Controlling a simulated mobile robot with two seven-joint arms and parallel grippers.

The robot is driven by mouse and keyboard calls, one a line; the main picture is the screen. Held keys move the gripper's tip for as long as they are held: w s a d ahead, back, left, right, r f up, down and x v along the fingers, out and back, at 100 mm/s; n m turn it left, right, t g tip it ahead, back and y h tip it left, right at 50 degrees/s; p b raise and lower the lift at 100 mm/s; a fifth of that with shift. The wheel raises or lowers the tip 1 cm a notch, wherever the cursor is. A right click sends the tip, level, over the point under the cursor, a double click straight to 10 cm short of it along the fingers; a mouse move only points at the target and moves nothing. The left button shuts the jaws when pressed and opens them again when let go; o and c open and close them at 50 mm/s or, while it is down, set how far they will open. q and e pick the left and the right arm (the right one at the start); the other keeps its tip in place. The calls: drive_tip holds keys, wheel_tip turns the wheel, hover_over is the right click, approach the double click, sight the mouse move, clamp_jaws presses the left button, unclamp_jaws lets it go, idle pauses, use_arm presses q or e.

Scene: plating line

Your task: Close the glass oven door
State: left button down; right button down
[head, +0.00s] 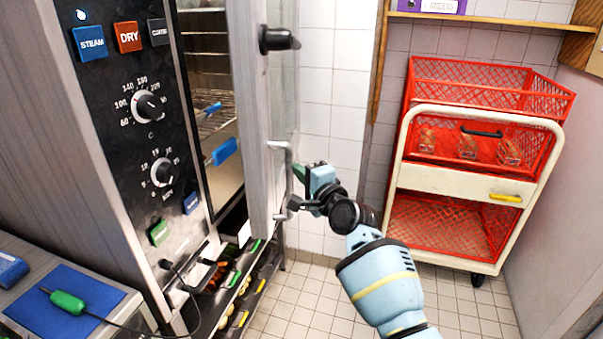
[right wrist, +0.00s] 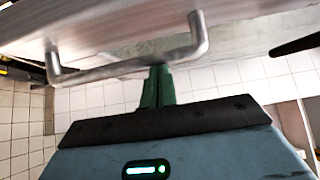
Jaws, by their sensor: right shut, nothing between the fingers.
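The oven door (head: 250,120) stands open and is seen nearly edge-on, with a gap between it and the control panel showing the oven's inside. Its glass (head: 284,80) shows as a narrow strip. A dark latch knob (head: 279,39) sits high on the door, and a grey bar handle (head: 287,180) lower down. My right gripper (head: 300,172) is shut and empty beside the handle. In the right wrist view, its green fingers (right wrist: 157,86) are together close to the handle bar (right wrist: 125,68); whether they touch it I cannot tell. My left gripper is not in view.
Wire racks (head: 212,118) with blue-handled items (head: 223,151) show inside the oven. Trays of small items (head: 225,285) sit below. A white cart (head: 470,184) with red crates (head: 490,87) stands at the right. Tiled floor (head: 340,300) is clear between oven and cart.

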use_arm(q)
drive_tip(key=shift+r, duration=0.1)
